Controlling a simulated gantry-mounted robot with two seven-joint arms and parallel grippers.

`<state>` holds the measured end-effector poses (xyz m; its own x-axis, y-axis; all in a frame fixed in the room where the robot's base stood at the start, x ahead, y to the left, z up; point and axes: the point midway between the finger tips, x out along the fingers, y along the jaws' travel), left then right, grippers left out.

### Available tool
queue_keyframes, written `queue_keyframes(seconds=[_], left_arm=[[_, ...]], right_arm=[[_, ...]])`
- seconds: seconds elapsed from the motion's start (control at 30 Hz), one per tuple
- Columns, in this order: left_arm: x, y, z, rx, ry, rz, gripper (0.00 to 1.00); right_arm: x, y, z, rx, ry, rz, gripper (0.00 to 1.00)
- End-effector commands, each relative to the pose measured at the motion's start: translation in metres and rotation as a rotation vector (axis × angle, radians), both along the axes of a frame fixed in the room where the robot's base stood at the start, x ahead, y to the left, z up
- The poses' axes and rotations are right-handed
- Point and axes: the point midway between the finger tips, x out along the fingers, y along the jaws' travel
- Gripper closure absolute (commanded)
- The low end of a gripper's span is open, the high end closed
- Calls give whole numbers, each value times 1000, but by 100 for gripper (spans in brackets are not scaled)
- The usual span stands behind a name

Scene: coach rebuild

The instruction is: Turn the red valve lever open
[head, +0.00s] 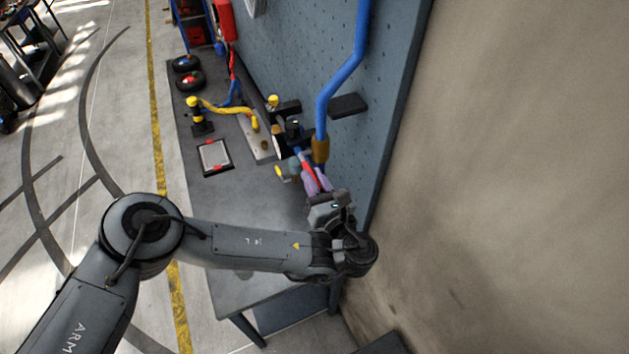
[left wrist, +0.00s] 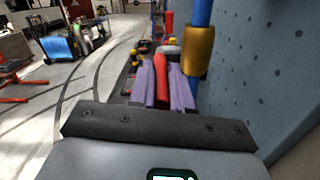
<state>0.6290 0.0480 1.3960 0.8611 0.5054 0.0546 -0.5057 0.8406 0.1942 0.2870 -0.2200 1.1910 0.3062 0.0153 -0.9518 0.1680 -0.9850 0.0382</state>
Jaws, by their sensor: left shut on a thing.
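The red valve lever (head: 308,170) is at the foot of the blue pipe (head: 333,85), by the pegboard. My left gripper (head: 316,180) is shut on it, with purple finger pads on both sides. In the left wrist view the red lever (left wrist: 162,80) lies between the two purple fingers (left wrist: 163,85) and points away from the camera. A brass fitting (left wrist: 199,50) on the blue pipe is just to the right of the fingers. The valve body behind the lever is partly hidden by the gripper. My right gripper is not in view.
The dark workbench (head: 250,215) carries a framed plate (head: 215,157), a yellow hose (head: 230,107) and black wheels (head: 189,79). The blue pegboard (head: 290,50) stands close beside my gripper, with a black shelf (head: 348,105). A plain wall (head: 520,180) is at the right.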

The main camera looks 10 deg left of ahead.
Motion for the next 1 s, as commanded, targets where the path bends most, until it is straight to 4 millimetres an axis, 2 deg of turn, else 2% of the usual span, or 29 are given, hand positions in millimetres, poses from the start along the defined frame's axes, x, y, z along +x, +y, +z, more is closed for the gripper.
queue_keyframes(seconds=[0.03, 0.2, 0.3, 0.37, 0.7, 1.0], left_arm=[[0, 0, -8, 14, -22, 0, 100], [2, 0, -18, 72, -119, 0, 100], [3, 1, -19, 110, -182, 2, 100], [3, 1, -19, 129, -213, 1, 100], [8, 3, -28, 214, -357, -1, 100], [12, 6, -41, 265, -448, 1, 100]], right_arm=[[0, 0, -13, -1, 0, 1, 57], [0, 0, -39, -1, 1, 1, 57], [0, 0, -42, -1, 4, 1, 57], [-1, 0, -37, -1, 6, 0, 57], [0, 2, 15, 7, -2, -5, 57], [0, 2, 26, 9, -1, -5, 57]])
